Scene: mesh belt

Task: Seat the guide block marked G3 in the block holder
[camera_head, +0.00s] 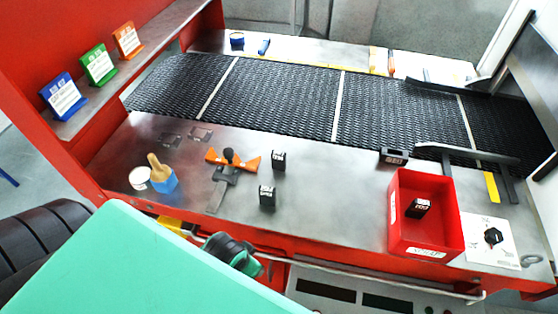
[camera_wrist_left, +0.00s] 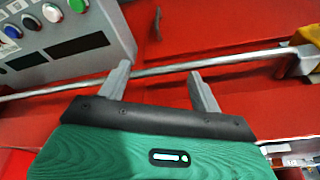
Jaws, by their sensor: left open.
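Two small black blocks with white labels stand on the metal table, one farther back (camera_head: 278,161) and one nearer (camera_head: 267,196). A third black block (camera_head: 418,208) lies inside the red bin (camera_head: 454,217). Their markings are too small to read, so I cannot tell which is G3. A dark piece with a recess (camera_head: 394,156) sits at the belt's near edge; it may be the block holder. My left gripper (camera_wrist_left: 158,69) is open and empty in the left wrist view, before the red front and metal rail. My right gripper is not in view.
An orange-handled tool (camera_head: 232,160), a blue pot with a brush (camera_head: 164,178) and a white-topped round container (camera_head: 140,178) stand at left. The mesh belt (camera_head: 290,105) runs behind. The table's middle right is clear.

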